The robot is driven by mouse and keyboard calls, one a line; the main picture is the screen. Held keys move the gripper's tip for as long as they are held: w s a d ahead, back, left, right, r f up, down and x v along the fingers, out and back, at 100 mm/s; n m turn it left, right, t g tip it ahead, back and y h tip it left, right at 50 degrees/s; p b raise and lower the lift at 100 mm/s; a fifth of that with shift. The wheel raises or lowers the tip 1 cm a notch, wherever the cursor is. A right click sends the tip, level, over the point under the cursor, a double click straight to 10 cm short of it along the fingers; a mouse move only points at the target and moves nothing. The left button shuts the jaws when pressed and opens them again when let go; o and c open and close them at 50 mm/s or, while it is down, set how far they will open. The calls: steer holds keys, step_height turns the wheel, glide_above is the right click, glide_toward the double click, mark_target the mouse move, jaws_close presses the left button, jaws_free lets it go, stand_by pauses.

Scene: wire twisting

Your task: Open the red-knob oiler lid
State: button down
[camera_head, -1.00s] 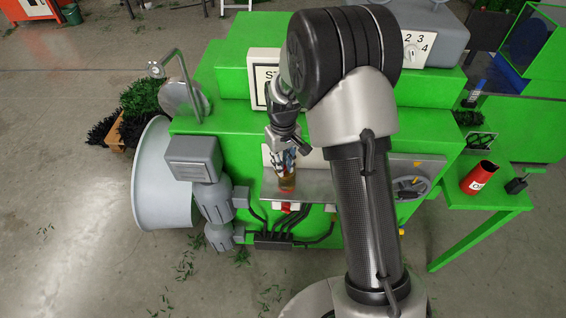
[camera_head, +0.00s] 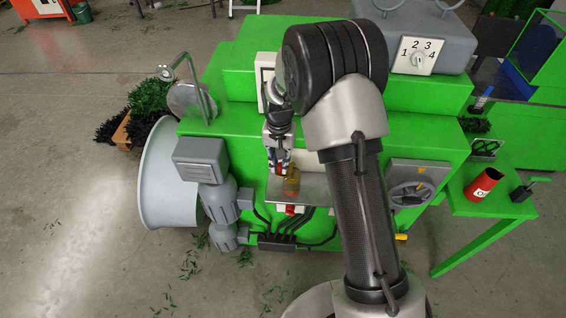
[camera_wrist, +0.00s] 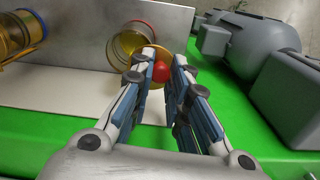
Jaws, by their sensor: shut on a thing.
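In the wrist view, the red knob (camera_wrist: 161,72) sits between the fingertips of my gripper (camera_wrist: 163,68), which is shut on it. A golden lid (camera_wrist: 151,50) shows partly behind the fingers, beside the knob. Whether the lid touches the rim is hard to tell. The knob is mostly hidden there.
A grey motor-like block (camera_wrist: 265,40) stands at the right.

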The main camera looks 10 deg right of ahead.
steer(key=w+m, duration=0.1)
steer(key=m, duration=0.2)
steer(key=shift+w+a+m, duration=0.2)
steer(key=shift+w+m, duration=0.15)
steer(key=shift+m, duration=0.05)
steer(key=shift+w+d+m+p, duration=0.15)
steer(key=shift+w+m, duration=0.25)
steer(key=shift+m, duration=0.55)
steer(key=shift+w+a+m+p, duration=0.1)
steer(key=shift+w+m+p, duration=0.25)
steer(key=shift+m, duration=0.6)
steer(key=shift+w, duration=0.15)
steer(key=c, duration=1.5)
jaws_free()
